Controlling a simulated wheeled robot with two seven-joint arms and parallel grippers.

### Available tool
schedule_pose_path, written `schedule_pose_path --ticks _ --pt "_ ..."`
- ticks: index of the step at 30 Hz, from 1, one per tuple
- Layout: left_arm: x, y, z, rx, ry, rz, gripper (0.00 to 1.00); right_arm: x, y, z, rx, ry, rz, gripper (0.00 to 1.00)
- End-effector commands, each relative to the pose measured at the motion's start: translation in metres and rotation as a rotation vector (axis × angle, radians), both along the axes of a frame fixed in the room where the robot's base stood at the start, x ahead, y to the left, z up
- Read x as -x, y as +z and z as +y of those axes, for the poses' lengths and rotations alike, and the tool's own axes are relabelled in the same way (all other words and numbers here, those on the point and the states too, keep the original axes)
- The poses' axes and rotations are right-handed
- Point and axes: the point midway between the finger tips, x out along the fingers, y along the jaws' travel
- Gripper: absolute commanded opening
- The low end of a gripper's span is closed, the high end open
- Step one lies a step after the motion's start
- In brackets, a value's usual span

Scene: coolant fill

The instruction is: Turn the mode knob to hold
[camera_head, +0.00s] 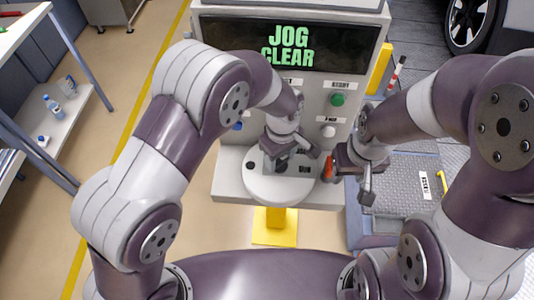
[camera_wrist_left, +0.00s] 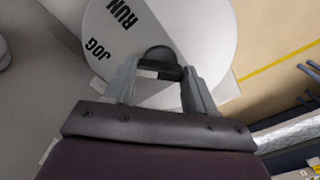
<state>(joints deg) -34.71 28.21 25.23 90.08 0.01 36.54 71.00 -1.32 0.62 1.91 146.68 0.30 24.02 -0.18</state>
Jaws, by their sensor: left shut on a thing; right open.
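The mode knob (camera_wrist_left: 158,55) is black and rises from a round pale dial (camera_wrist_left: 190,30). My left gripper (camera_wrist_left: 158,88) is shut on the knob, one finger on each side of it. The dial's printed words RUN and JOG show at upper left in the left wrist view; the word HOLD is not readable. In the head view my left gripper (camera_head: 290,158) reaches down over the dial (camera_head: 270,190) and hides much of the knob. My right gripper (camera_head: 350,178) is open, right of the dial. The display (camera_head: 290,45) reads JOG CLEAR.
The console has a green button (camera_head: 337,99), a white button (camera_head: 328,130) and a blue button (camera_head: 238,125). An orange-red part (camera_head: 328,168) shows beside my right gripper. A bench shelf (camera_head: 65,125) with a bottle stands at left. Floor between bench and console is clear.

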Motion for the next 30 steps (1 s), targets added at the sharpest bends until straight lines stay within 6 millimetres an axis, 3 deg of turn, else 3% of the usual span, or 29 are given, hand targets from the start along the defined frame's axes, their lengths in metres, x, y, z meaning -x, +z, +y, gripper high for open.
schedule_pose_path --ticks 18,30 --pt "-0.0011 0.0021 -0.0028 0.002 0.554 -0.004 0.0 0.0 0.007 0.0 0.0 0.0 0.0 0.43" --pt "-0.0014 0.0023 -0.0029 0.004 0.779 -0.004 0.0 0.0 0.0087 0.0 0.0 0.0 0.0 0.43"
